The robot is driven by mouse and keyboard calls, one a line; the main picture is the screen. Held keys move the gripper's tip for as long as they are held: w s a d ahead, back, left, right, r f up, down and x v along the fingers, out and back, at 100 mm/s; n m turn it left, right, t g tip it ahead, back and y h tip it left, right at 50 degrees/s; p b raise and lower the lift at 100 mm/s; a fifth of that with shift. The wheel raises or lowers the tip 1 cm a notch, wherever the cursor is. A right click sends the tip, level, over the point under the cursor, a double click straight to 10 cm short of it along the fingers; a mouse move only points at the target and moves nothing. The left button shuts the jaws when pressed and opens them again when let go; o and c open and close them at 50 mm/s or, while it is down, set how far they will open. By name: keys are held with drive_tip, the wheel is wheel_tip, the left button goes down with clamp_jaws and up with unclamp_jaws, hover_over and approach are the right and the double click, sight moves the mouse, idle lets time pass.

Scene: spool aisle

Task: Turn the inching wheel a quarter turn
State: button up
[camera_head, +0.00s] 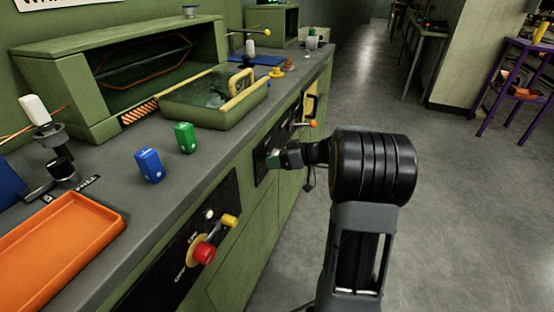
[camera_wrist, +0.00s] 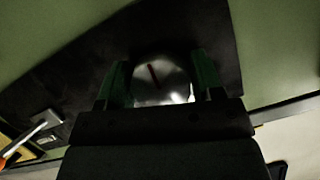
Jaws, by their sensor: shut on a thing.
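The inching wheel (camera_wrist: 160,80) shows in the wrist view as a round, shiny metal knob with a dark reddish line on its face, tilted a little from upright. It sits on a dark panel (camera_wrist: 75,75). My gripper (camera_wrist: 160,88) has a green-padded finger on each side of the wheel and is shut on it. In the head view my gripper (camera_head: 280,158) reaches the black panel on the green cabinet front. My own wrist hides most of the wheel there.
A red knob (camera_head: 203,252) and a yellow one (camera_head: 230,220) stick out of the nearer panel. An orange-tipped lever (camera_head: 311,123) is beyond my gripper. The counter holds a blue block (camera_head: 149,166), a green block (camera_head: 185,138) and an orange tray (camera_head: 62,240).

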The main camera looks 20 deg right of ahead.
drive_tip(key=m+g+y, duration=0.1)
drive_tip(key=m, duration=0.1)
drive_tip(key=shift+m+y, duration=0.4)
drive_tip(key=m+y+p, duration=0.1)
drive_tip(key=m, duration=0.2)
drive_tip(key=shift+s+r+g+y+p, duration=0.1)
drive_tip(key=shift+r+g+y+p, duration=0.1)
drive_tip(key=shift+g+y+p, duration=0.15)
drive_tip(key=m+y+p, duration=0.2)
drive_tip(key=m, duration=0.2)
drive_tip(key=shift+a+r+p, duration=0.1)
drive_tip(key=shift+p, duration=0.2)
drive_tip(key=m+p, duration=0.1)
drive_tip(key=m, duration=0.1)
drive_tip(key=m+t+y+p, duration=0.1)
drive_tip(key=m+p, duration=0.1)
drive_tip(key=shift+y, duration=0.25)
drive_tip(key=shift+m, duration=0.5)
drive_tip(key=o, duration=0.9)
drive_tip(key=p+v, duration=0.1)
drive_tip(key=v, duration=1.3)
drive_tip(key=shift+a, duration=0.1)
